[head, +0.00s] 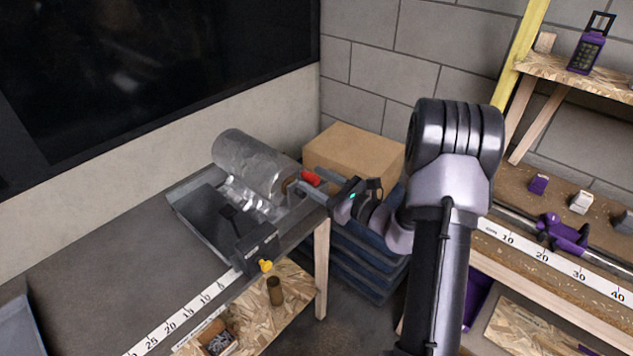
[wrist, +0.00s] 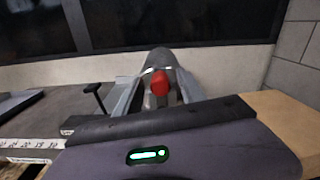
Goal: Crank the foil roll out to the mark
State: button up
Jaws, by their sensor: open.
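The foil roll (head: 252,163) is a silvery cylinder lying in a metal stand on the dark bench at left, with crinkled foil at its lower side. It also shows end-on in the wrist view (wrist: 160,62). A red crank knob (head: 311,178) sits at the roll's right end; in the wrist view the red knob (wrist: 159,83) is straight ahead. My gripper (head: 322,190) is open, close to the knob. Whether it touches the knob I cannot tell. A white measuring strip (head: 172,325) with numbers runs along the bench's front edge. I cannot pick out a mark on it.
A cardboard box (head: 352,150) on blue crates (head: 355,262) stands right behind my gripper. A wooden shelf below holds a brown cylinder (head: 275,291).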

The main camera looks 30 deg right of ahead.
jog(key=shift+c, duration=0.5)
grip_shut()
dwell(0.8)
